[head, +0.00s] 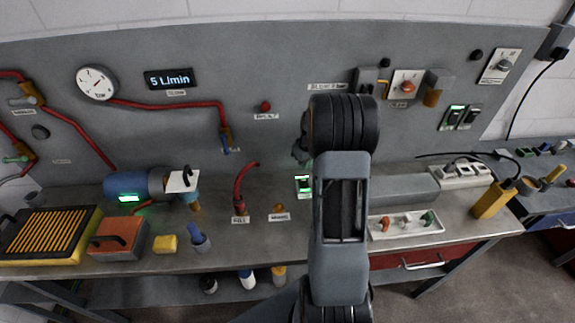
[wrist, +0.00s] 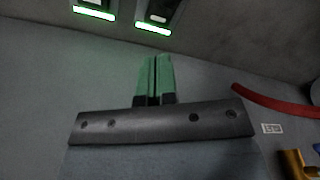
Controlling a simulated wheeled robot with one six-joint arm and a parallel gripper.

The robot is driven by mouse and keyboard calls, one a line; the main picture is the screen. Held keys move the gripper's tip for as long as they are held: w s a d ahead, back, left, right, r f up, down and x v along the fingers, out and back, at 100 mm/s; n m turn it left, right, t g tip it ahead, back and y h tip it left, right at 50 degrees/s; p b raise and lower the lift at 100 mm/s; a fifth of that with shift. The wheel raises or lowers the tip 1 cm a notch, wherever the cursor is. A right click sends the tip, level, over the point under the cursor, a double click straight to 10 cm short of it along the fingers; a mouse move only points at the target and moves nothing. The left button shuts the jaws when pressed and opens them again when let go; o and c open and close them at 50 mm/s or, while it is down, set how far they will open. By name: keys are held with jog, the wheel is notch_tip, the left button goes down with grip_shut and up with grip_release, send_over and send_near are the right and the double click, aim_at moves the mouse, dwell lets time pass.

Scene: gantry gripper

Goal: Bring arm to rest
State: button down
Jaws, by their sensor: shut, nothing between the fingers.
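My arm stands upright in the middle of the head view, in front of the grey bench and its back panel. My gripper (wrist: 154,58) shows in the wrist view with its two green fingers side by side, shut and empty. In the head view the arm's dark upper joint hides the gripper's fingers. In the wrist view two green-lit switches (wrist: 152,27) lie above the fingertips. I cannot tell how far they are from the fingers.
The bench top (head: 330,255) holds a blue motor (head: 125,185), a yellow-framed grill (head: 45,232), an orange-brown block (head: 118,238) and a white tray (head: 405,226) with small parts. A red hose (head: 243,190) rises left of my arm. A yellow holder (head: 493,202) stands at the right.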

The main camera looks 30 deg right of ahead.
jog(key=shift+s+m, duration=0.1)
jog(key=shift+m, duration=0.3)
jog(key=shift+s+a+f+m+g, duration=0.35)
jog(key=shift+s+f+m, duration=0.2)
jog(key=shift+s, duration=0.2)
jog(key=s+a+r+t, duration=0.2)
jog(key=s+a+r, duration=0.6)
jog(key=a, duration=0.3)
jog(key=s+a+r+n+t, duration=0.1)
jog(key=s+a+r, duration=0.7)
jog(key=a, duration=0.3)
jog(key=shift+a+r+t, duration=0.3)
jog(key=shift+r+t, duration=0.05)
jog(key=shift+r, duration=0.55)
